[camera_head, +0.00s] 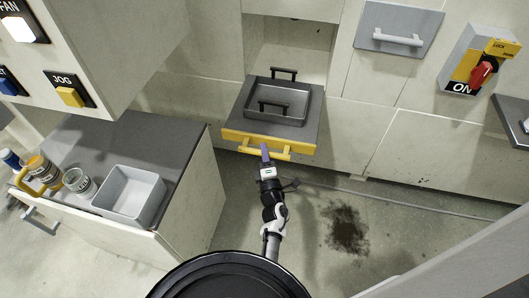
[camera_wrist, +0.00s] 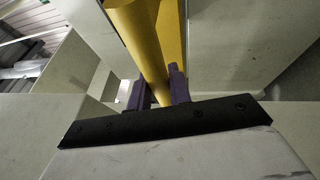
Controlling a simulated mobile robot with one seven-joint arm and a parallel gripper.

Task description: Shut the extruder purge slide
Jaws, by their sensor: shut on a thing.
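The purge slide (camera_head: 233,129) is a drawer-like slide with a yellow front, pulled out of a recess in the pale machine wall. A dark grey tray (camera_head: 301,118) with two black handles sits on it. A yellow bar handle (camera_head: 284,155) runs along the slide's front. My gripper (camera_head: 265,152) is at this handle, near its middle, with purple fingers. In the wrist view, the purple fingers (camera_wrist: 160,90) stand on either side of the yellow bar, closed around it. The fingertips are partly hidden behind the bar.
A grey-topped counter (camera_head: 135,140) at left carries a grey bin (camera_head: 130,196), a glass jar (camera_head: 78,181) and a yellow mug (camera_head: 40,174). A red rotary switch (camera_head: 483,73) is on the right wall. A dark stain (camera_head: 345,228) marks the floor, which is otherwise mostly clear.

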